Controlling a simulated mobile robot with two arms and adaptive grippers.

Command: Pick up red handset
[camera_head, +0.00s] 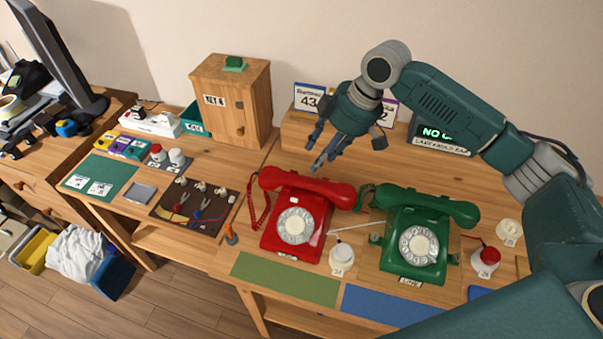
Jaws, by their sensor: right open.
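A red dial phone (290,232) stands on the wooden table, with its red handset (308,187) lying across the top in its cradle. A coiled red cord hangs at the phone's left side. My right gripper (318,160) is open and empty, above and behind the red handset, with its fingers pointing down. It appears apart from the handset. My right arm reaches in from the right side. My left gripper is not in view.
A green dial phone (418,245) with its handset (428,204) stands to the right of the red phone. A small white-topped jar (342,258) stands between them. Green and blue mats (285,279) lie in front.

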